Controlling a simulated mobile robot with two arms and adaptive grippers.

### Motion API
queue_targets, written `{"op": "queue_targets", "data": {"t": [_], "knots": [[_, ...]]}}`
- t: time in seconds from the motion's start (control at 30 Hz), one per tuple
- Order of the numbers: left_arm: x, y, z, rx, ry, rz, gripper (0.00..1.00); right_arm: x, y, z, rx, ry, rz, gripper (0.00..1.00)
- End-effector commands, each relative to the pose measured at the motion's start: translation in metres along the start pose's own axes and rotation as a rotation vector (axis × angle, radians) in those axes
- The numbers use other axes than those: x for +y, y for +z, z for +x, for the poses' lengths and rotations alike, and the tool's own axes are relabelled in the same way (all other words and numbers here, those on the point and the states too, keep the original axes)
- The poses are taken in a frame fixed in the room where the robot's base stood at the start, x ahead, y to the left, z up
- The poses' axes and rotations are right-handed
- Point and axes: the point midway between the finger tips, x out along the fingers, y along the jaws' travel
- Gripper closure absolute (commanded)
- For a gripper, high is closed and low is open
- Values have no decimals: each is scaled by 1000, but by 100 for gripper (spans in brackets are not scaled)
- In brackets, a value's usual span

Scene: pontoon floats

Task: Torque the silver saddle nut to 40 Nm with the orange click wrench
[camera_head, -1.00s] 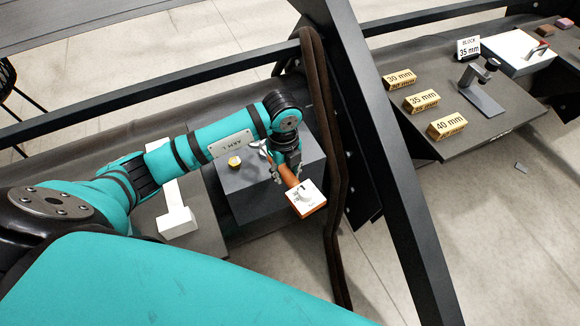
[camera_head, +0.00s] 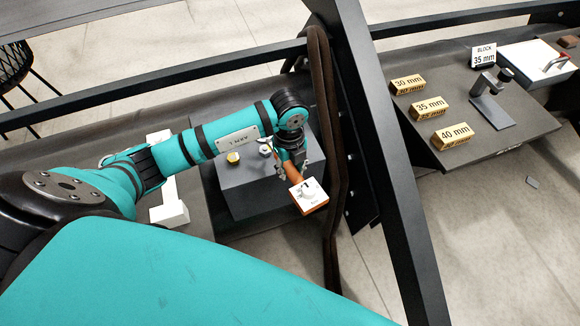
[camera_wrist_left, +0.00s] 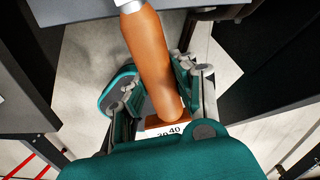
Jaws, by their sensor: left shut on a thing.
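The orange click wrench (camera_head: 296,183) is held in my left gripper (camera_head: 289,170), above the right side of a dark grey block (camera_head: 250,197). In the left wrist view the fingers (camera_wrist_left: 160,88) close around its orange handle (camera_wrist_left: 150,50). A white plate with a dial (camera_head: 309,193) is at its near end; in the wrist view it shows "30 40" (camera_wrist_left: 168,131). A small silver part (camera_head: 265,149) shows by the gripper; I cannot tell whether it is the wrench head or the saddle nut. A yellow nut-like piece (camera_head: 233,158) sits on the block. My right gripper is out of view.
A black slanted beam (camera_head: 375,150) and a dark hanging strap (camera_head: 327,120) stand close right of the gripper. A white stand (camera_head: 169,210) is left of the block. The right-hand table (camera_head: 490,148) holds yellow 30, 35 and 40 mm blocks (camera_head: 430,107).

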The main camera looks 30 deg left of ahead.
Motion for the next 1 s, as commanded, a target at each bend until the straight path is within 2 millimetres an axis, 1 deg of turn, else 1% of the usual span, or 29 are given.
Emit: {"op": "queue_targets", "data": {"t": [0.03, 0.5, 0.67, 1.0], "knots": [[0, 0, 4, 0, -1, 0, 100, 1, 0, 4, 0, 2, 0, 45], [-1, 1, 41, 1, -2, 0, 100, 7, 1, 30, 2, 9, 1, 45], [-1, 1, 45, 0, -2, 0, 100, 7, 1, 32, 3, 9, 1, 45], [-1, 1, 45, 0, -2, 1, 100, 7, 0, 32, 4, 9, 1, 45]]}}
